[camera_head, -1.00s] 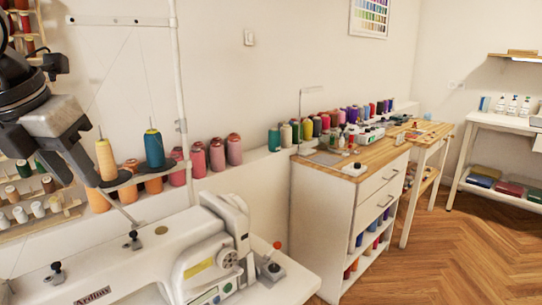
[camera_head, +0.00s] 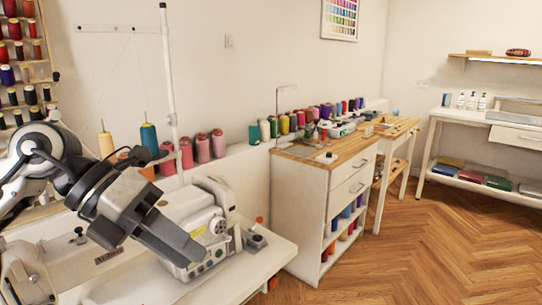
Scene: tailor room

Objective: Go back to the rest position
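My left gripper (camera_head: 180,245), dark grey and black, hangs in front of the white sewing machine (camera_head: 212,225) at the lower left. My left arm comes in from the left edge with its white and black links. The gripper's fingers point down and right and overlap in this view, so I cannot tell whether they are apart. I see no object held in it. It hides the middle of the sewing machine. My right gripper is not in view.
Thread cones, one teal (camera_head: 149,139), stand behind the machine. A white cabinet with a wooden top (camera_head: 345,150) stands right of the sewing table (camera_head: 255,262). A white shelf table (camera_head: 455,166) stands at the far right. The wooden floor (camera_head: 430,250) between is clear.

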